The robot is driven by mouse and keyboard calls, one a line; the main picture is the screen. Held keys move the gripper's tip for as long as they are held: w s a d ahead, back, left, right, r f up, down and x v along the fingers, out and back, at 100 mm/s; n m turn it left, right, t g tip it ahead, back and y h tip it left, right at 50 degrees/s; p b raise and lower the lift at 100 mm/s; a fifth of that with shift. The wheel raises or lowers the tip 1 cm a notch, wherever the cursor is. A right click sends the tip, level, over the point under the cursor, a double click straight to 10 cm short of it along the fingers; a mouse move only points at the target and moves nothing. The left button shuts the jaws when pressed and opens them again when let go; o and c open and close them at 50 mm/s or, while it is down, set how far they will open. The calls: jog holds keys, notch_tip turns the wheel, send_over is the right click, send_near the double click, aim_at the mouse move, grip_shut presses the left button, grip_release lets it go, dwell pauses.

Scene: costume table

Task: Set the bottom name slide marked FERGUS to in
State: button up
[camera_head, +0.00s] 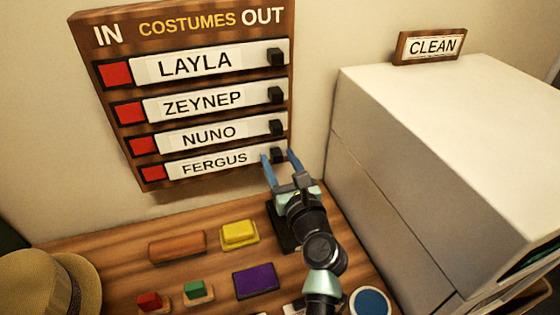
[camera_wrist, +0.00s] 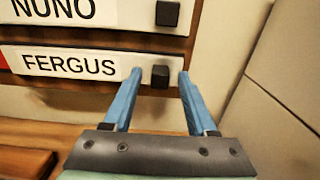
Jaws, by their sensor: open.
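The bottom name slide marked FERGUS (camera_head: 213,164) is a white strip on the wooden IN/OUT board (camera_head: 190,16). It sits to the right, with a red patch (camera_head: 152,173) showing at its left, on the IN side. Its black knob is at its right end, on the OUT side, and shows clearly in the wrist view (camera_wrist: 160,76). My gripper (camera_head: 278,156) is open at the right end of this slide. In the wrist view its blue fingers (camera_wrist: 160,78) stand on either side of the knob, with a gap on both sides.
A large pale box (camera_head: 400,130) stands close on the right. Below are a yellow block (camera_head: 239,234), purple pad (camera_head: 256,281) and hat (camera_head: 50,280).

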grip_shut()
dwell(1.3)
